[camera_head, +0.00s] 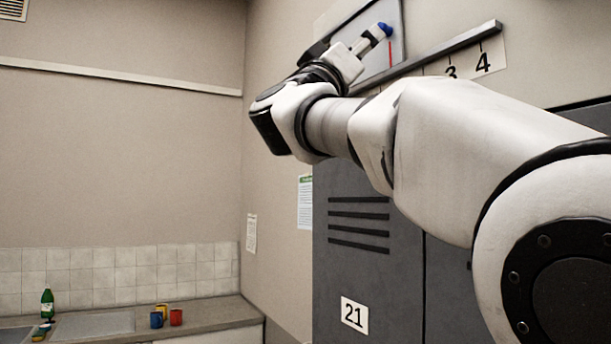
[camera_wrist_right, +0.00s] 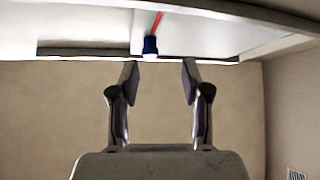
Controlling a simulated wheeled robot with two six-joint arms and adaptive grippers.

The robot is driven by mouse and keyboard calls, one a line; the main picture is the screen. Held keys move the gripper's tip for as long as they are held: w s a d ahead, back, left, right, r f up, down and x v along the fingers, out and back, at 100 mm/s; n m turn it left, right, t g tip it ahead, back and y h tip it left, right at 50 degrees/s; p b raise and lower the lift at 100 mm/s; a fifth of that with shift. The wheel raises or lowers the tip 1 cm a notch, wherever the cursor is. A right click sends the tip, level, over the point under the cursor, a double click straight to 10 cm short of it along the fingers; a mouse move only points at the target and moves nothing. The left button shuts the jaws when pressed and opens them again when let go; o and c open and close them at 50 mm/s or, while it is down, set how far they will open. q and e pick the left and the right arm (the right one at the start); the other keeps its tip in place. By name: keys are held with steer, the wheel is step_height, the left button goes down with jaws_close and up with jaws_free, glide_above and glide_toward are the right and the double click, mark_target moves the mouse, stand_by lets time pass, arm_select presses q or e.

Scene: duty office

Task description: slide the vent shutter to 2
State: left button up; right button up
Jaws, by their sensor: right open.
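The vent shutter is a light grey framed panel (camera_head: 398,40) high on the right wall, with a blue knob (camera_head: 385,28) and a red pointer line (camera_head: 390,55). Below it runs a grey rail (camera_head: 440,50) over a number strip (camera_head: 490,62). The 3 and 4 show; the lower numbers are hidden behind my arm. My right gripper (camera_head: 374,38) is close to the knob. In the right wrist view, its fingers (camera_wrist_right: 160,68) are open, with the blue knob (camera_wrist_right: 150,46) just beyond the tips, roughly between them and nearer the left finger. My left gripper is out of view.
Grey lockers (camera_head: 345,260) with a 21 label stand below the rail. A counter (camera_head: 215,318) at the lower left holds several mugs (camera_head: 166,316) and a green bottle (camera_head: 47,304). The left wall between is clear.

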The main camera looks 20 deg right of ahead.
arm_select(q)
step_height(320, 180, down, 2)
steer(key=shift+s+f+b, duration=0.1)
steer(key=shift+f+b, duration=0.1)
steer(key=shift+b, duration=0.35)
arm_select(e)
steer(key=w+f+m+t+y, duration=0.4)
steer(key=w+f+m+t, duration=0.2)
steer(key=w+f+m, duration=0.8)
step_height(320, 180, down, 3)
steer(key=shift+w+a+f+y, duration=0.15)
steer(key=shift+w+a+y, duration=0.2)
steer(key=shift+w, duration=0.4)
